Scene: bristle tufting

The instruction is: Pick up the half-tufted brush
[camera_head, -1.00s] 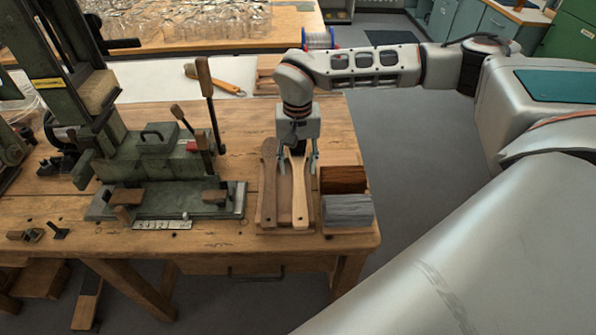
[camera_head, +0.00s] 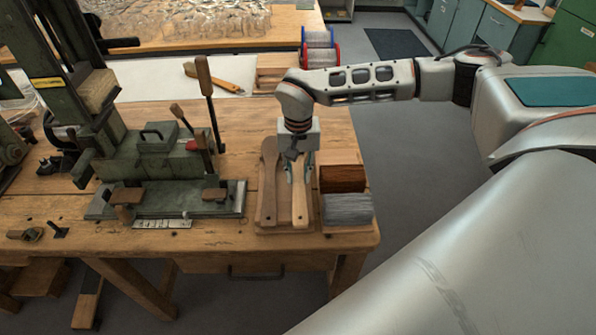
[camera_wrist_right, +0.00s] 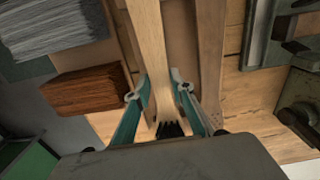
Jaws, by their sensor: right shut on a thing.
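The half-tufted brush has a pale wooden handle (camera_head: 301,208) that lies lengthwise on a wooden tray (camera_head: 285,230) at the bench's front right. In the right wrist view its handle (camera_wrist_right: 147,40) runs up the picture, and a short tuft of black bristles (camera_wrist_right: 170,129) shows close to my palm. My right gripper (camera_head: 299,172) is over the brush's far end, pointing down. In the wrist view its teal fingers (camera_wrist_right: 160,92) stand on either side of the pale wood and are shut on it. My left gripper is not in view.
A darker brown brush body (camera_head: 268,185) lies close to the left. A reddish-brown bristle block (camera_head: 342,178) and a grey bristle bundle (camera_head: 347,210) sit to the right. A green tufting machine (camera_head: 160,155) with upright levers stands left. Wire spools (camera_head: 319,47) stand behind.

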